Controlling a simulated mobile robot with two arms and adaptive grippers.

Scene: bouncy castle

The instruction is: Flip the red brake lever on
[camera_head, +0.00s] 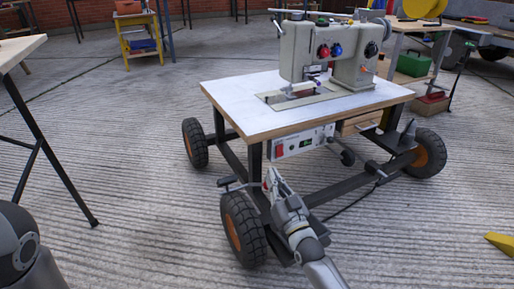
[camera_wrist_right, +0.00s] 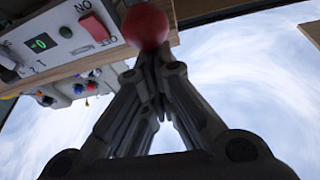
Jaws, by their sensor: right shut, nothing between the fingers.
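A red ball knob (camera_wrist_right: 146,25) shows in the right wrist view, right at the fingertips of my right gripper (camera_wrist_right: 150,58). I cannot tell if they touch, and the knob's stem is hidden. The fingers are shut with nothing between them. In the head view my right gripper (camera_head: 270,180) is below the table's front edge, near the front wheel. I cannot make out the knob there. My left gripper is out of view.
A white control panel (camera_head: 303,142) with a red rocker switch (camera_wrist_right: 95,27) is under the tabletop (camera_head: 235,98). A sewing machine (camera_head: 325,50) stands on top. The wheeled cart has a front tyre (camera_head: 243,230) beside my right arm. A trestle table (camera_head: 18,50) stands left.

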